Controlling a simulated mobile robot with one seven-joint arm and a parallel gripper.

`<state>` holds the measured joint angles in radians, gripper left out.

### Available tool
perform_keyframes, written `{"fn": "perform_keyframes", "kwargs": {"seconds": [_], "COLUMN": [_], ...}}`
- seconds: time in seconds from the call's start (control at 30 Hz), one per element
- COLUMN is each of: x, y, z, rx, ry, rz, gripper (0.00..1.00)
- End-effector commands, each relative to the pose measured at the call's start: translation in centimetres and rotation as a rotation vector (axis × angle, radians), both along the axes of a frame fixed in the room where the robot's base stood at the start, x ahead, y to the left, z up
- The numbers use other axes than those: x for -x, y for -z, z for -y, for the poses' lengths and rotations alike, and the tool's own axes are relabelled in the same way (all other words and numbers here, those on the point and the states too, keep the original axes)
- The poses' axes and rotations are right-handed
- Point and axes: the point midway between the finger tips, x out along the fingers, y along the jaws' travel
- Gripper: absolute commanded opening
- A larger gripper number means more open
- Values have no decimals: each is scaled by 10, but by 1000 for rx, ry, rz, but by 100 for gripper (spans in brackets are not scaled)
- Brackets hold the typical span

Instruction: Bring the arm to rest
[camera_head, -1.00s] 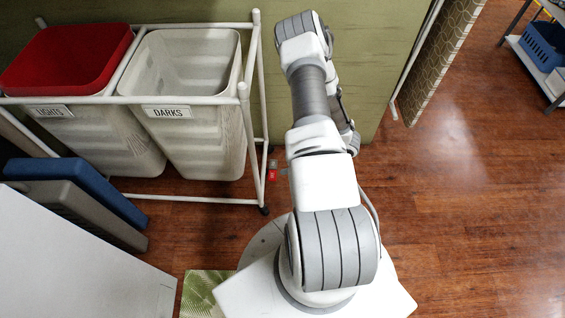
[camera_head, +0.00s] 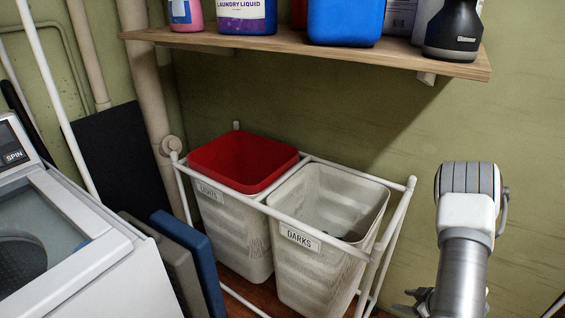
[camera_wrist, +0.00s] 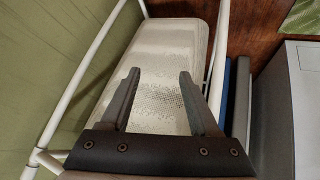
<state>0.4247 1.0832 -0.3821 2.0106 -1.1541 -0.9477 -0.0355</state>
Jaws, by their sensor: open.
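My arm (camera_head: 465,235) rises at the right of the head view, beside the laundry sorter. My gripper (camera_wrist: 158,85) shows in the wrist view with its two dark fingers spread apart and nothing between them. The pale wall of a hamper bin (camera_wrist: 165,45) lies beyond the fingers, with white frame rails on either side. I see no contact between the fingers and the bin. In the head view the fingertips are not clearly visible.
The sorter holds a red-topped LIGHTS bin (camera_head: 232,230) and a DARKS bin (camera_head: 310,275). A wooden shelf (camera_head: 300,52) with bottles hangs above. A washer (camera_head: 85,270) stands left, with a blue panel (camera_head: 195,255) between. Green wall (camera_head: 530,150) is behind my arm.

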Motion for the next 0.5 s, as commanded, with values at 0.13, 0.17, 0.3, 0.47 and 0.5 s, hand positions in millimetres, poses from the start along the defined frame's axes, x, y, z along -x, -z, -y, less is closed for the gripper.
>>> {"fn": "perform_keyframes", "kwargs": {"seconds": [0.13, 0.17, 0.3, 0.47, 0.5], "x": [-36, -41, -59, -67, -67], "y": [-59, -70, -124, -185, -200], "z": [11, 13, 15, 9, 6], "rx": [100, 116, 175, 211, 214], "ry": [94, 115, 212, 321, 348], "rz": [32, 36, 53, 66, 68], "gripper": [62, 62, 62, 62, 62]}}
